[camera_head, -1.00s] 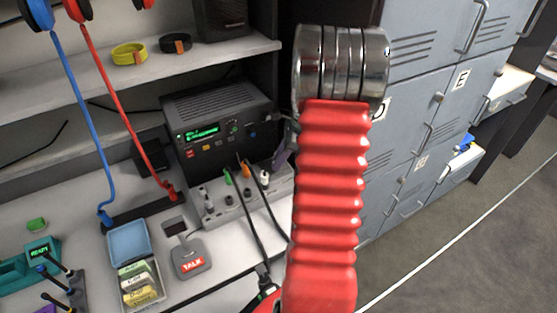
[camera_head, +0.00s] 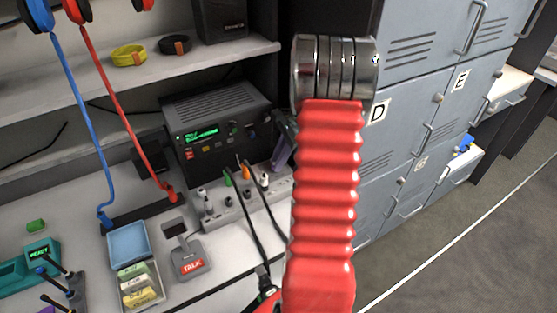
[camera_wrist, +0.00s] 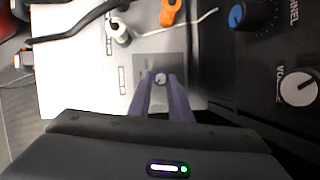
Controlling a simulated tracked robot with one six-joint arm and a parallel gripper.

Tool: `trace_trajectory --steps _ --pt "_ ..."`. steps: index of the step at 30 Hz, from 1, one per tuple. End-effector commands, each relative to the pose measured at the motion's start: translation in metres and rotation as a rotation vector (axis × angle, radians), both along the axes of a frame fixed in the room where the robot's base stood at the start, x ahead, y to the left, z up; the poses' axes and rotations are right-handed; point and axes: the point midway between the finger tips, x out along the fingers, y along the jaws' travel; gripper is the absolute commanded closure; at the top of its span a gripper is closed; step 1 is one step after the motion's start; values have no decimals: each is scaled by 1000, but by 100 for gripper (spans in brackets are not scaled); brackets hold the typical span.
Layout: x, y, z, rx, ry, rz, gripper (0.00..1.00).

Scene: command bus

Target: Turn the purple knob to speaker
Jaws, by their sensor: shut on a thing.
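My gripper (camera_wrist: 160,84) has two purple fingers that close around a small round knob (camera_wrist: 160,76) in the wrist view. The knob's top looks pale with a mark on it, and the fingers cover its sides. It stands on a grey plate (camera_wrist: 172,62) on a pale panel. In the head view my gripper's purple fingers (camera_head: 283,150) show beside the right end of the grey switch box (camera_head: 222,207). My red-sleeved arm hides part of that end. The knob itself and any speaker label cannot be made out there.
The black radio (camera_head: 222,118) stands behind the box. The wrist view shows its blue channel knob (camera_wrist: 237,16) and white volume knob (camera_wrist: 299,88) close on the right. Grey lockers (camera_head: 425,120) stand right.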

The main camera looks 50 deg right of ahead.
Motion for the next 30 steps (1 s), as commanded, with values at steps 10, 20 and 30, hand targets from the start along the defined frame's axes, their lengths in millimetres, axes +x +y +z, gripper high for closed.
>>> trace_trajectory --steps 10,20,30 --pt "0 0 0 -1 0 0 63" --pt "1 0 5 -2 -1 -1 63" --pt "1 -1 51 -4 -2 1 63"
